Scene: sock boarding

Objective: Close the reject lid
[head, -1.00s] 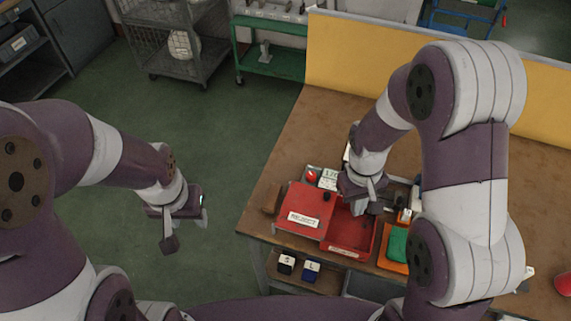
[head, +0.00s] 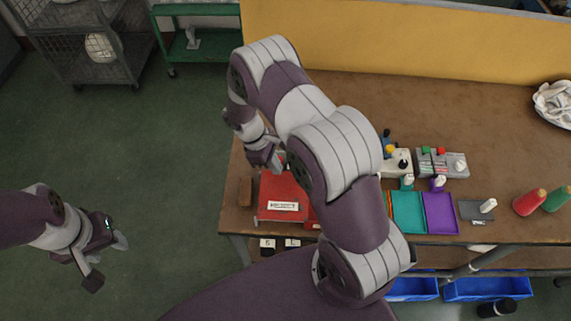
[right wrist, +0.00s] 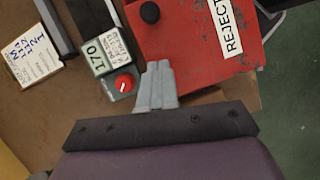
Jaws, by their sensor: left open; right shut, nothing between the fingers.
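The red reject lid (head: 272,188), with its white REJECT label (head: 283,206), lies at the left end of the bench in the head view. It also fills the top of the right wrist view (right wrist: 185,45), where a black knob (right wrist: 150,12) shows on it. My right gripper (head: 272,163) is shut and empty at the lid's far edge. In the right wrist view its fingertips (right wrist: 157,70) overlap the lid's edge; I cannot tell whether they touch. The red bin beside the lid is mostly hidden by my right arm. My left gripper (head: 106,262) is open and empty, off the bench.
A labelled box (right wrist: 32,58) lies further left there. A brown block (head: 245,191) sits left of the lid. Teal (head: 407,212) and purple (head: 440,212) trays lie to the right.

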